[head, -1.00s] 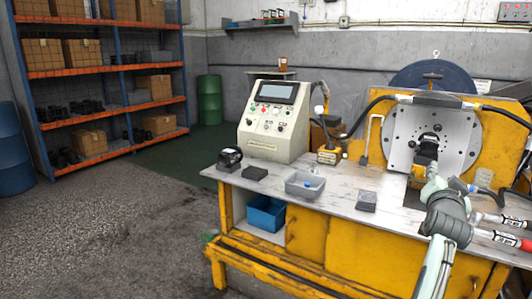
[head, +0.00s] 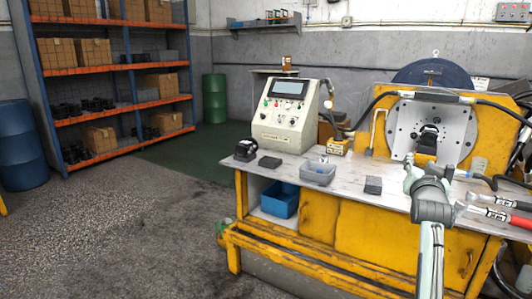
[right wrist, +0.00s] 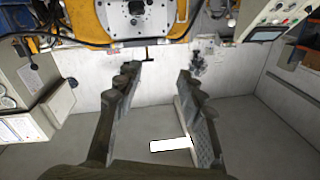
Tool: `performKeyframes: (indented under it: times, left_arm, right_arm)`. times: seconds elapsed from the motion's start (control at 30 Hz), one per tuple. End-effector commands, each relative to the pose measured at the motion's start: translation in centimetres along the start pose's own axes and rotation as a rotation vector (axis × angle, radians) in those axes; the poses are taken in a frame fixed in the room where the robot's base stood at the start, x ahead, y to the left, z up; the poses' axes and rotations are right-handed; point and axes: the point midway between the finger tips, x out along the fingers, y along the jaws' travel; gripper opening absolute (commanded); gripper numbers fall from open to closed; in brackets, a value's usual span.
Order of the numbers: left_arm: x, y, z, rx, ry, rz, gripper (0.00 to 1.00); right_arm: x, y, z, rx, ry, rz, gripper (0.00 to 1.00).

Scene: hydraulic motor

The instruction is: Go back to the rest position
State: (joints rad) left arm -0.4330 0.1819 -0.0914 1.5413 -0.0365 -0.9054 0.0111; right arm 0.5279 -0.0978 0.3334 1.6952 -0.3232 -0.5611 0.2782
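The yellow test bench (head: 375,235) carries an upright round-holed metal plate (head: 457,130). A black motor-like part (head: 428,138) sits at the middle of this plate. My right gripper (head: 410,163) is in front of and below the plate, apart from it, partly hidden by its own arm. In the right wrist view, its two fingers (right wrist: 158,80) are spread wide with nothing between them. The plate (right wrist: 128,28) shows at the top edge of that view, beyond the fingertips. My left gripper is in neither view.
A control box (head: 287,115), a black motor-like part (head: 245,150), a grey bin (head: 318,173) and dark blocks stand on the bench top. Red-handled tools (head: 500,214) lie at right. A shelf rack (head: 125,122) and barrels stand behind. The floor at left is clear.

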Motion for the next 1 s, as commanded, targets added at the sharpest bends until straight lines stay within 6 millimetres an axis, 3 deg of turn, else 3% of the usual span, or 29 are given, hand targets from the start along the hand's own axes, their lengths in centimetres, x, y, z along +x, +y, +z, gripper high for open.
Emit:
performKeyframes:
  times: [0.1, 0.27, 0.43, 0.57, 0.83, 1.0]
  left_arm:
    - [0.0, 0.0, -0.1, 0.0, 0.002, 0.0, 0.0]
    - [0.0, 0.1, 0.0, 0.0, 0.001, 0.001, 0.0]
    - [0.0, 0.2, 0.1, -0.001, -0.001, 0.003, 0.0]
    - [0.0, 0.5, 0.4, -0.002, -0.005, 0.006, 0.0]
    - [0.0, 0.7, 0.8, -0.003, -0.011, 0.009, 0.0]
    - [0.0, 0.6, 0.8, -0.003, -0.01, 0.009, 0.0]
  right_arm:
    - [1.6, -1.4, 1.2, -0.132, -0.019, -0.044, 0.39]
    - [3.3, -2.1, 3.9, -0.308, -0.057, -0.083, 0.39]
    - [5.0, -0.8, 7.5, -0.504, -0.109, -0.104, 0.39]
    - [6.1, 1.9, 10.5, -0.659, -0.158, -0.102, 0.39]
    - [2.9, 4.2, 18.4, -0.695, -0.547, -0.126, 0.39]
    - [-0.6, 5.6, 24.2, -0.712, -0.633, -0.146, 0.39]
